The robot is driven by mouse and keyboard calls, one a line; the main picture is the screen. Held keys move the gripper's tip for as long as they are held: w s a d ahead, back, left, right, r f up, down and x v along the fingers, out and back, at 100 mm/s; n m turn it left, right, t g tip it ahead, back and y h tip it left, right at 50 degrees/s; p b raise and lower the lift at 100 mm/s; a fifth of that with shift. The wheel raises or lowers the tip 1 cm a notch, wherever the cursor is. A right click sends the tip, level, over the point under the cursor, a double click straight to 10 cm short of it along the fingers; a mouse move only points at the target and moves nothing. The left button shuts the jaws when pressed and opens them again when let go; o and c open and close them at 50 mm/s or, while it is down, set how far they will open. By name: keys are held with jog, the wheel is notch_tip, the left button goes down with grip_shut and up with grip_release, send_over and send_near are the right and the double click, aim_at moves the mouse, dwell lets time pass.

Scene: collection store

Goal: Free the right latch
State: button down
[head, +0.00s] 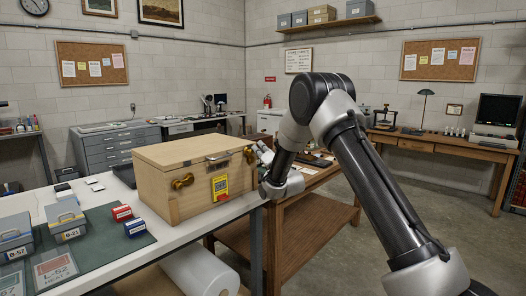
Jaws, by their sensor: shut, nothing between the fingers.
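A pale wooden case (165,190) with its lid down stands on the white table. Its right latch (249,155), a brass butterfly turn piece, is on the front face near the right corner. The left latch (183,181) is a similar brass piece near the left end. A dark handle or clasp (219,157) sits between them at the lid line. My gripper (260,150) is shut and empty close beside the right latch, partly hidden by my own arm. I cannot tell whether it touches the latch.
A yellow and red label (220,188) is on the case front. A wooden workbench (316,180) stands behind my arm. The floor at right is clear.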

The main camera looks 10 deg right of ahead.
jog(key=s+a+f+n+g+y, duration=0.2)
jog(key=n+y, duration=0.6)
jog(key=n, duration=0.7)
jog(key=shift+s+a+f, duration=0.5)
jog(key=shift+a+f, duration=0.3)
jog(key=shift+a, duration=0.2)
jog(key=shift+f, duration=0.1)
